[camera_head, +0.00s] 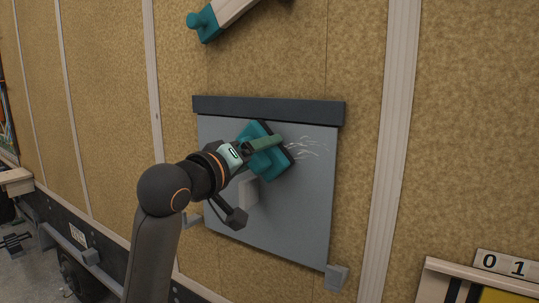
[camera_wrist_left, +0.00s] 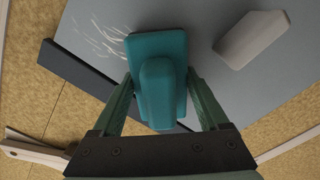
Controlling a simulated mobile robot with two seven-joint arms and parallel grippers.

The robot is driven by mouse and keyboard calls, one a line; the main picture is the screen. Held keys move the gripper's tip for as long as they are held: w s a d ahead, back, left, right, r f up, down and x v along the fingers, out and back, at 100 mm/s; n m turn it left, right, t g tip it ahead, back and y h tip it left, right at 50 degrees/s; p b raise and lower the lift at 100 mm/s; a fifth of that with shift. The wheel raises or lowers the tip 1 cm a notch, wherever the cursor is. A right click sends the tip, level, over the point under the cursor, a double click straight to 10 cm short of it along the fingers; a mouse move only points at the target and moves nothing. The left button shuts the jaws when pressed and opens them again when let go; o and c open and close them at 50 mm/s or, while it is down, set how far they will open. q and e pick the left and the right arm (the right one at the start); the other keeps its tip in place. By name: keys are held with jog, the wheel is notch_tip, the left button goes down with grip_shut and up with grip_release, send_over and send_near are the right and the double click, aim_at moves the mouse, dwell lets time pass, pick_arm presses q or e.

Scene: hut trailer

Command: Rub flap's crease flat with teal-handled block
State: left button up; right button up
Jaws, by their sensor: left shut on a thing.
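The grey flap (camera_head: 312,215) hangs on the tan wall under a dark strip (camera_head: 270,109). White crease lines (camera_head: 308,147) mark its upper right. They show at the upper left in the left wrist view (camera_wrist_left: 100,38). The teal-handled block (camera_head: 270,163) is at the flap's upper middle, just left of the lines, tilted in the picture. My left gripper (camera_head: 252,148) is shut on its handle. In the left wrist view the teal handle (camera_wrist_left: 157,92) sits between the two green fingers. The block's face is hidden, so I cannot tell whether it touches the flap. My right gripper is out of view.
A pale grey wedge-like piece (camera_head: 249,192) sticks out from the flap below the block, also in the left wrist view (camera_wrist_left: 252,39). Small grey brackets (camera_head: 337,277) sit at the flap's lower edge. A teal-ended pale bar (camera_head: 207,24) is above. A number board (camera_head: 507,265) is lower right.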

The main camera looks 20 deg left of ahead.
pick_arm(q)
jog(key=shift+w+a, duration=0.1)
jog(key=shift+a, duration=0.25)
jog(key=s, duration=0.6)
jog(key=shift+a, duration=0.35)
jog(key=s, duration=0.3)
jog(key=shift+a, duration=0.25)
dwell(0.7)
